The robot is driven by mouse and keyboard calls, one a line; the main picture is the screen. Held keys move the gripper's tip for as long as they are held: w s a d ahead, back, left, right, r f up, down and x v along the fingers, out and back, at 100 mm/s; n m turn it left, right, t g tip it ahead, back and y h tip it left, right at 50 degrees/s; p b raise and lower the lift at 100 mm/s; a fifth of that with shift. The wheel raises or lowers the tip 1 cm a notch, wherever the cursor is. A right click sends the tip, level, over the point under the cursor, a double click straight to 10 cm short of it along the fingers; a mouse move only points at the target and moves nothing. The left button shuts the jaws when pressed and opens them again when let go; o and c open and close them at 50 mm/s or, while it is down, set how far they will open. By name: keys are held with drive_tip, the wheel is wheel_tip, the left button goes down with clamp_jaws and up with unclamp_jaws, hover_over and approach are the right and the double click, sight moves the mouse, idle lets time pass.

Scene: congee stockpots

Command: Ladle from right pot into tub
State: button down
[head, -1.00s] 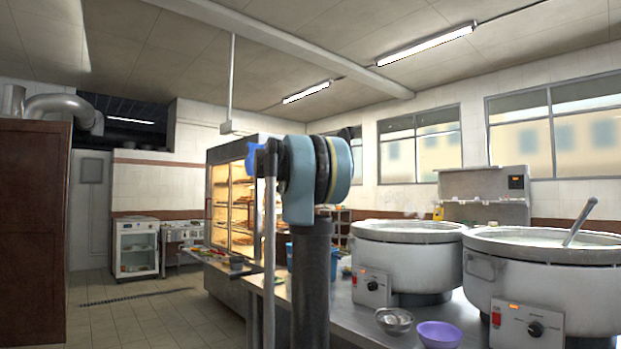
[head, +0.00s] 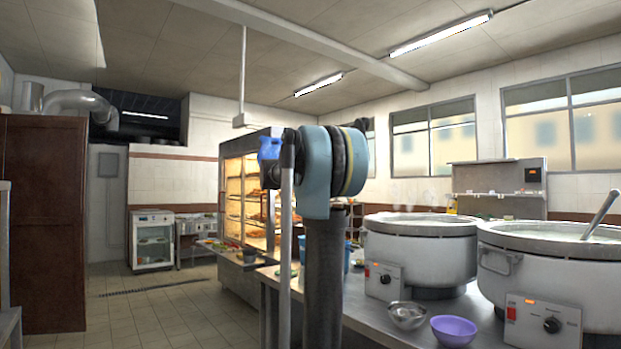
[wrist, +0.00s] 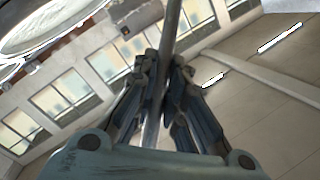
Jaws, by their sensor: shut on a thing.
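The right pot (head: 560,275) is a large pale stockpot at the right edge, with pale liquid and a slanted metal handle (head: 601,212) standing out of it. The left pot (head: 420,252) stands beside it. My gripper (wrist: 162,72) is shut on a grey metal rod (wrist: 171,28), which looks like a ladle handle. A thin upright grey rod (head: 286,240) shows beside my arm in the head view, left of the pots; its lower end is out of view. A blue container (head: 346,260) is partly hidden behind my arm; I cannot tell whether it is the tub.
A purple bowl (head: 453,330) and a metal bowl (head: 407,315) sit on the steel counter (head: 375,325) in front of the pots. A lit display cabinet (head: 232,195) stands behind my arm. A brown cabinet (head: 45,220) is at the left. The tiled floor between is open.

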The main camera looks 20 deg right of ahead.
wheel_tip(320, 180, down, 25)
drive_tip(key=shift+f, duration=0.2)
idle(1.8)
drive_tip(key=shift+f, duration=0.15)
idle(0.3)
drive_tip(key=shift+f, duration=0.55)
drive_tip(key=shift+w+r, duration=0.1)
drive_tip(key=shift+r, duration=0.05)
drive_tip(key=shift+n+g+y, duration=0.7)
drive_tip(key=shift+n+g, duration=0.1)
drive_tip(key=shift+g, duration=0.1)
drive_tip(key=shift+w+d+r, duration=0.2)
drive_tip(key=shift+w+r, duration=0.6)
drive_tip(key=shift+r, duration=0.2)
drive_tip(key=shift+w+d+r, duration=0.2)
drive_tip(key=shift+w+r, duration=0.55)
drive_tip(key=shift+r, duration=0.25)
drive_tip(key=shift+w+r, duration=0.1)
